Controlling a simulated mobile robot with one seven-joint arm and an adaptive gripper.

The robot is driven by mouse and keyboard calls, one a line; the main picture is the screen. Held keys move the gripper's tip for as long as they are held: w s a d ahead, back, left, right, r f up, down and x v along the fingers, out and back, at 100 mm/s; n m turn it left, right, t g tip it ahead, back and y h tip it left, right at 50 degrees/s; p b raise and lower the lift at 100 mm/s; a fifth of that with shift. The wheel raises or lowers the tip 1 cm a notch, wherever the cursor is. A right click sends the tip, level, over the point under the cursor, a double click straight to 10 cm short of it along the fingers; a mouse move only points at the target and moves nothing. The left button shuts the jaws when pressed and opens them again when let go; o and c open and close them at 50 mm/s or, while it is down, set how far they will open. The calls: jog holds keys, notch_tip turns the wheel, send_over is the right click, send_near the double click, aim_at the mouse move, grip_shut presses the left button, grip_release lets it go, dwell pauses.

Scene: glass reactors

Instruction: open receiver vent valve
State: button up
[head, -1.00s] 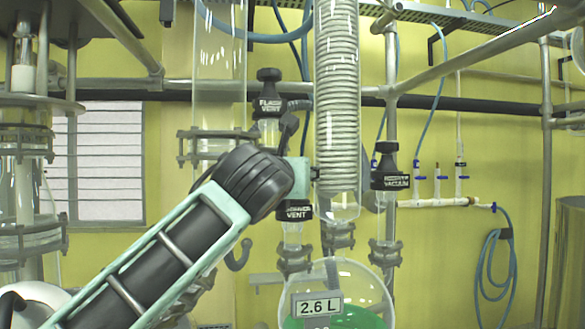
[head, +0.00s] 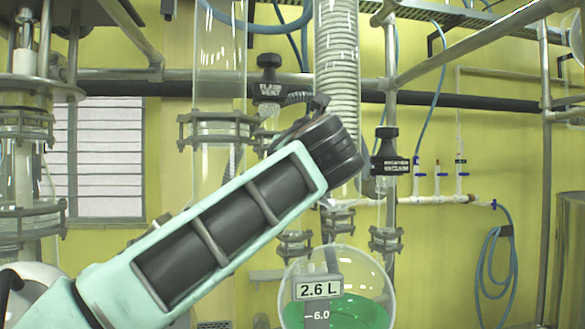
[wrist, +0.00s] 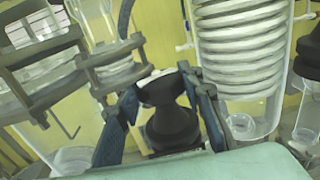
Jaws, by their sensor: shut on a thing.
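The receiver vent valve's black knob (wrist: 170,125) is in the middle of the wrist view. The two dark fingers of my gripper (wrist: 160,86) stand on either side of it and are shut on it. In the head view the valve and its label are hidden behind my arm. The round receiver flask (head: 350,268) with green liquid and a 2.6 L tag (head: 318,289) hangs below my wrist. I cannot tell from these frames how far the knob is turned.
The black receiver vacuum valve (head: 388,150) stands just right of my wrist. The flash vent valve (head: 268,80) is behind and above my arm. A glass coil condenser (head: 338,60) rises close behind the wrist. Metal pipes cross behind.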

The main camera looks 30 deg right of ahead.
jog(key=n+t+y+b, duration=0.1)
jog(key=n+y, duration=0.2)
jog(key=y, duration=0.2)
jog(key=shift+d, duration=0.1)
jog(key=shift+n+y+b, duration=0.3)
jog(key=shift+n+y, duration=0.8)
jog(key=shift+y, duration=0.4)
jog(key=o, duration=1)
jog(key=shift+c, duration=0.2)
jog(key=shift+f, duration=0.1)
